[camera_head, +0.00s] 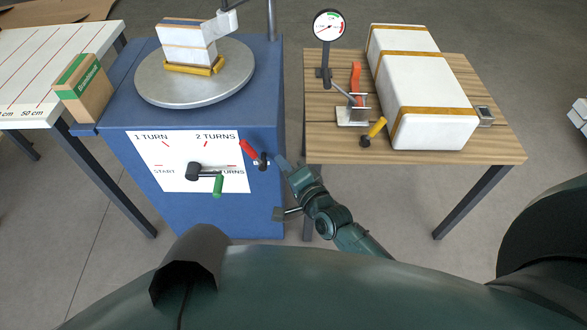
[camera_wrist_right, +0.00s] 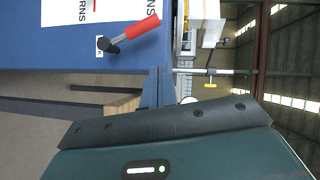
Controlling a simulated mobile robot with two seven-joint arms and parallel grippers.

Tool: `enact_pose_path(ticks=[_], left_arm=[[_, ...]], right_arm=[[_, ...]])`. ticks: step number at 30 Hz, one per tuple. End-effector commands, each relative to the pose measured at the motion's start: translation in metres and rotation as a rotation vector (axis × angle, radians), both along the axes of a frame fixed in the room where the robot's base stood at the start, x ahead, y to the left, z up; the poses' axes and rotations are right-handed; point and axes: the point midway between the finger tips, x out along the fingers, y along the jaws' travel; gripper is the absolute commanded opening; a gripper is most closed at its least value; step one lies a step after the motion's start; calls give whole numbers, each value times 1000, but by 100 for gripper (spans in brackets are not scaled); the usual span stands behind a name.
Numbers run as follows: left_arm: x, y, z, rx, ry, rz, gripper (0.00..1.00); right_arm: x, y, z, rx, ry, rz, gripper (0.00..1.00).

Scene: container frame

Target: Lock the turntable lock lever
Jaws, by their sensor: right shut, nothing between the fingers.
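The lock lever with a red grip (camera_head: 249,149) is on the front of the blue turntable cabinet (camera_head: 258,205), at its right side. Its red grip points up and left from a dark pivot with a small white label. It also shows in the right wrist view (camera_wrist_right: 142,27), top centre. My right gripper (camera_head: 281,163) is shut and empty, just right of the lever's pivot. In the wrist view the gripper fingers (camera_wrist_right: 156,85) are below the lever, with a gap between them. The round turntable (camera_head: 150,90) carries a white block (camera_head: 187,45) strapped in yellow. My left gripper is not in view.
A crank with a green handle (camera_head: 218,184) is on the cabinet's white dial panel (camera_head: 165,145). A narrow gap separates cabinet and table.

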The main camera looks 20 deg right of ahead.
Motion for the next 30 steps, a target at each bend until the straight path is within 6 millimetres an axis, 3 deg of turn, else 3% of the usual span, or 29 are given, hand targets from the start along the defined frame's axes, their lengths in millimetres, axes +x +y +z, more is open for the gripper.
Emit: enact_pose_path(ticks=[3, 7, 26, 30], left_arm=[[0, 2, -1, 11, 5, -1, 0], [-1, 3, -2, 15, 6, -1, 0], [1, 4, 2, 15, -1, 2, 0], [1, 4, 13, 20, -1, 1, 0]], right_arm=[[-19, -5, 5, -1, 1, 0, 0], [-29, -8, 7, -1, 1, 0, 0], [-33, -9, 8, -5, 1, 1, 0], [-54, -8, 11, -156, 9, 41, 0]])
